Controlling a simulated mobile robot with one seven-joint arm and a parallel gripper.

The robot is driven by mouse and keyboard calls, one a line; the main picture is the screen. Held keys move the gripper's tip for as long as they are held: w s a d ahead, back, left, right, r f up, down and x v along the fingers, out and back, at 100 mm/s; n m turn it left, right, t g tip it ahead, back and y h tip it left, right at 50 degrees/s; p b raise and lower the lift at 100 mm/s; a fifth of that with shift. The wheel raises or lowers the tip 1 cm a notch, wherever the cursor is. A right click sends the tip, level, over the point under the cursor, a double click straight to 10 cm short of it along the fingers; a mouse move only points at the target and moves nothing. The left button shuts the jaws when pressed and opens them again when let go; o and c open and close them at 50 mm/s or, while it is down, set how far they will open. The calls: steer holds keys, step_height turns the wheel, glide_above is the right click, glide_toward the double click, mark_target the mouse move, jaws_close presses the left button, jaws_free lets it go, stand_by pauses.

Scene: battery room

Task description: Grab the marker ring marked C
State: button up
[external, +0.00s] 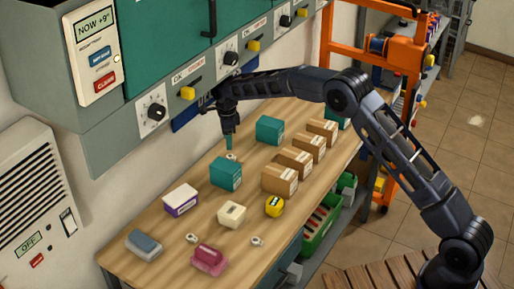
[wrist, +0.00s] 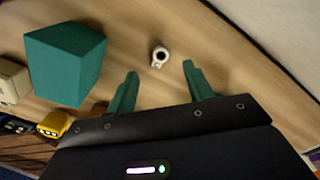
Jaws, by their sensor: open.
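A small white marker ring (wrist: 159,57) lies on the wooden bench in the wrist view, just beyond my fingertips and between their lines. In the external view this ring (external: 232,156) lies directly below my gripper (external: 229,143). Two more small pale rings lie near the front of the bench, one on the left (external: 191,238) and one on the right (external: 257,241). The letters on the rings are too small to read. My gripper (wrist: 160,76) points down with its teal fingers apart and nothing between them.
A teal box (wrist: 66,62) stands close beside my gripper, left in the wrist view. Another teal box (external: 270,130) and several cardboard boxes (external: 280,180) stand to the right. A yellow tape measure (external: 274,207) and cream block (external: 232,214) lie nearer. The cabinet (external: 105,135) overhangs the back.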

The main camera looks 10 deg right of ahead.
mark_target(231, 158)
steer(key=shift+d+f, duration=0.15)
steer(key=shift+f, duration=3.3)
steer(key=shift+c, duration=0.4)
steer(key=c, duration=1)
